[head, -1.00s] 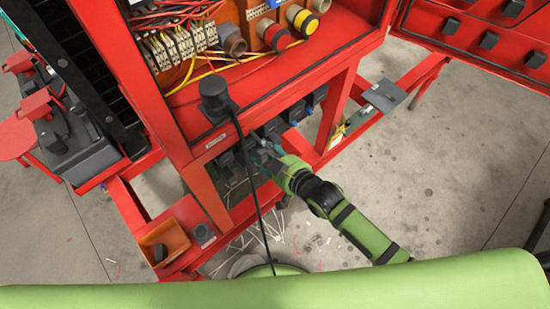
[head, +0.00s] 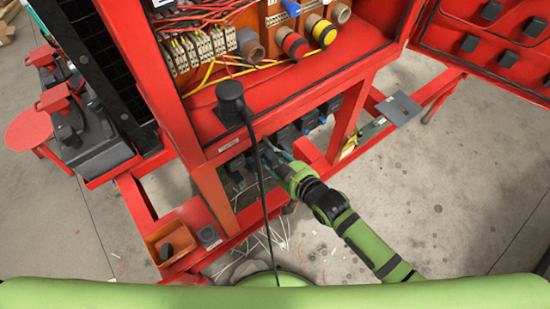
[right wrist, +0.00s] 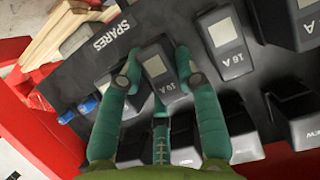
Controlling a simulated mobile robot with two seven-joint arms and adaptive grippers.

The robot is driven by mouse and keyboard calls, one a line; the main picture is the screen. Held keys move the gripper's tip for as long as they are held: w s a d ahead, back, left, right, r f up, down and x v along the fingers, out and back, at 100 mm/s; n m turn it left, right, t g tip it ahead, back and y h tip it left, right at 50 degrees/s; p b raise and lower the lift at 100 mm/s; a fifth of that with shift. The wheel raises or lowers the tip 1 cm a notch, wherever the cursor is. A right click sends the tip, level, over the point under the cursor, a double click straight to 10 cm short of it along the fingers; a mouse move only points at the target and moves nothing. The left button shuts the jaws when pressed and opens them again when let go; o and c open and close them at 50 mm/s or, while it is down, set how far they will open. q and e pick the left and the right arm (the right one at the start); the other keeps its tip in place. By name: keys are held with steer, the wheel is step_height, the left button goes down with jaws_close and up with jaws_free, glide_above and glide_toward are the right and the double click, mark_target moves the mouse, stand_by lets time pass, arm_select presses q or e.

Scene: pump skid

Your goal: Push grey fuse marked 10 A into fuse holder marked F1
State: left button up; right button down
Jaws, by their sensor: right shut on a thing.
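The grey fuse marked 10 A (right wrist: 156,72) is between the teal fingers of my right gripper (right wrist: 159,65) in the right wrist view. The gripper is shut on it, one finger on each side. The fuse is at the dark panel labelled SPARES; I cannot tell whether it touches the panel. In the head view my right gripper (head: 275,156) reaches under the red cabinet shelf, and the fuse cannot be made out there. No F1 marking is readable, so I cannot tell which holder is F1. My left gripper is not in view.
A larger fuse marked 16 A (right wrist: 226,45) stands just right of the held fuse, with other dark blocks around. Wooden strips (right wrist: 70,30) and blue pieces lie at the left. In the head view a black cable (head: 259,190) hangs close to my right gripper.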

mark_target(277, 165)
steer(key=shift+s+d+p, duration=0.4)
steer(key=shift+s+d, duration=0.1)
steer(key=shift+s, duration=0.15)
steer(key=shift+s+d+p, duration=0.35)
steer(key=shift+s+d, duration=0.1)
steer(key=shift+s, duration=0.2)
stand_by(0.9)
steer(key=s+d, duration=0.1)
steer(key=s+d+p, duration=0.1)
steer(key=shift+s+p, duration=0.3)
steer(key=shift+s, duration=0.05)
stand_by(0.4)
stand_by(0.4)
steer(key=w+d+r+h+b, duration=0.1)
steer(key=w+d+r, duration=0.15)
steer(key=d, duration=0.45)
steer(key=w+d+r+b, duration=0.1)
steer(key=d+r, duration=0.3)
steer(key=d, duration=0.3)
steer(key=s+r+n+g+y+b, duration=0.1)
steer(key=s+r+n+y, duration=0.1)
steer(key=r, duration=0.5)
steer(key=s+r+n+g+y+b, duration=0.1)
steer(key=s+r+g+y, duration=0.1)
steer(key=r, duration=0.6)
steer(key=shift+s+n, duration=0.4)
